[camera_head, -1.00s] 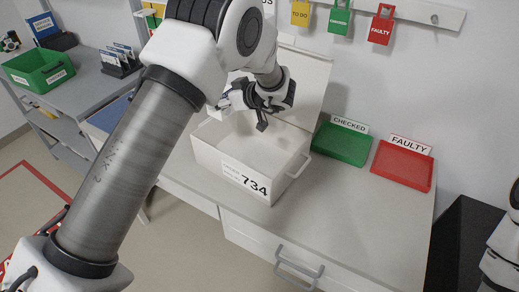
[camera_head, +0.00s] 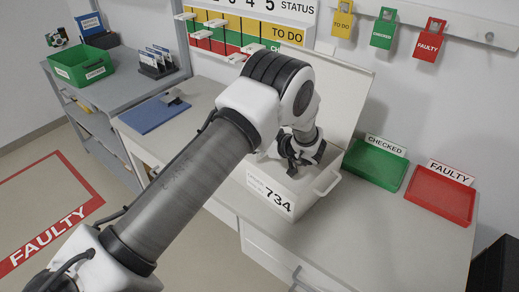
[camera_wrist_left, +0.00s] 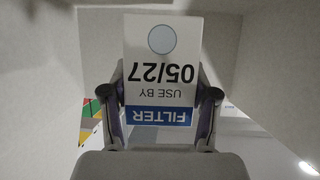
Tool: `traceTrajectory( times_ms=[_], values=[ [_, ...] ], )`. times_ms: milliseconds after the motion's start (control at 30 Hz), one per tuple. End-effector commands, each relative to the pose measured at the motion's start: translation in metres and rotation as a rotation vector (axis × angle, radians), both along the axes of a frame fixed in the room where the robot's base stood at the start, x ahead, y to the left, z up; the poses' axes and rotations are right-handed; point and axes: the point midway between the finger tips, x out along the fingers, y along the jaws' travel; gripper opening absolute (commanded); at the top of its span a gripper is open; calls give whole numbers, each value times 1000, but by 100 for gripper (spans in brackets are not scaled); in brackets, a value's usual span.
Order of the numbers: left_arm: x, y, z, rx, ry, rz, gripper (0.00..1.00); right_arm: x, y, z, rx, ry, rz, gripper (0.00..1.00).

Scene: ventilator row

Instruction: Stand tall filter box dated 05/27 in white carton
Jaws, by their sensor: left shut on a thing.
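The white carton marked 734 (camera_head: 268,193) stands open on the bench with its lid raised behind it. My left gripper (camera_head: 298,163) is down at the carton's opening, pointing downward. In the left wrist view, my left gripper (camera_wrist_left: 160,98) is shut on the filter box (camera_wrist_left: 160,65), with a finger on each side. The box is white with a blue FILTER band, a pale round spot and "USE BY 05/27", upside down in this view. Pale carton walls surround it there. In the head view the box is hidden; whether it touches the carton floor I cannot tell. My right gripper is out of view.
A green CHECKED tray (camera_head: 375,164) and a red FAULTY tray (camera_head: 440,195) lie right of the carton. A blue board (camera_head: 155,113) lies to its left. A green bin (camera_head: 82,66) and a card rack (camera_head: 156,63) stand on the far-left bench.

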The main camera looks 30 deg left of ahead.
Motion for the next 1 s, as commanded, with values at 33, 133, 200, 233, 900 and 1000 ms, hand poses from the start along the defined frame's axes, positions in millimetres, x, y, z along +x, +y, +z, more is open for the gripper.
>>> traceTrajectory(
  times_ms=[33, 133, 200, 233, 900, 1000],
  values=[
    [-1, 0, -10, 0, 5, 0, 25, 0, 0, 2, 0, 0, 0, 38],
    [0, 0, -22, -1, 1, 0, 25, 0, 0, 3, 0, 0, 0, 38],
    [0, 0, -22, 0, 0, 1, 25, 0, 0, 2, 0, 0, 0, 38],
    [0, 0, -22, 0, 0, 1, 25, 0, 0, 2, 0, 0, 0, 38],
    [0, -4, -20, 0, 0, -1, 85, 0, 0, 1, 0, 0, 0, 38],
    [-3, -19, -13, 1, -1, -3, 85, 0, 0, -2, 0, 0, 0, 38]
  ],
)
